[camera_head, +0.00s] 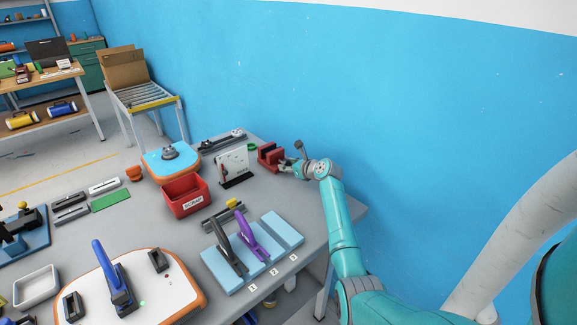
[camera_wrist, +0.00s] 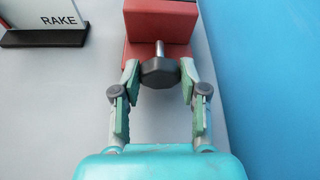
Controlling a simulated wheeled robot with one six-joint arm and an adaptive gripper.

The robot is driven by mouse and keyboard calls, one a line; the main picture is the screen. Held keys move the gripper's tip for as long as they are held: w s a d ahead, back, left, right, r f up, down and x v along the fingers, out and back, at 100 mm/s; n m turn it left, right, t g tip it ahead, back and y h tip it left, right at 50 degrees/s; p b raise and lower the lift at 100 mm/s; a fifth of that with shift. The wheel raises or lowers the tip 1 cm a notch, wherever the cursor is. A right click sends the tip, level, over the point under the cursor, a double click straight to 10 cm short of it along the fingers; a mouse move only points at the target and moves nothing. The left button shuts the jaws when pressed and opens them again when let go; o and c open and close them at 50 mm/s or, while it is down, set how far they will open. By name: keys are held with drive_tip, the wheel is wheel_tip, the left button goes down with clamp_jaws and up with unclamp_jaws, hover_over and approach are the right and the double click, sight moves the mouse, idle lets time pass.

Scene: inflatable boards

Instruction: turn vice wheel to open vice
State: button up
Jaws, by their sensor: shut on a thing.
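The red vice (camera_head: 270,156) stands at the far right of the grey table, near the blue wall. In the wrist view the vice's red body (camera_wrist: 160,26) is at the top, with a short metal shaft running to a dark grey faceted wheel (camera_wrist: 160,73). My gripper (camera_wrist: 159,76) has one finger on each side of the wheel, and the fingertips are shut on it. In the head view my gripper (camera_head: 287,167) is beside the vice at its right, and the wheel is hidden there. The gap between the vice jaws cannot be judged.
A white sign on a black stand (camera_head: 235,166) is left of the vice, and reads RAKE in the wrist view (camera_wrist: 45,38). A red scrap bin (camera_head: 186,197), a blue board with purple and black handles (camera_head: 222,268), and a white board (camera_head: 180,300) are nearer. The blue wall is close at right.

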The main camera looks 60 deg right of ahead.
drive_tip(key=n+h, duration=0.1)
drive_tip(key=n, duration=0.1)
drive_tip(key=shift+w+a+f+n+h, duration=0.15)
drive_tip(key=shift+a+n+h, duration=0.1)
drive_tip(key=shift+n+h, duration=1.05)
drive_tip(key=shift+n, duration=0.4)
drive_tip(key=o, duration=1.1)
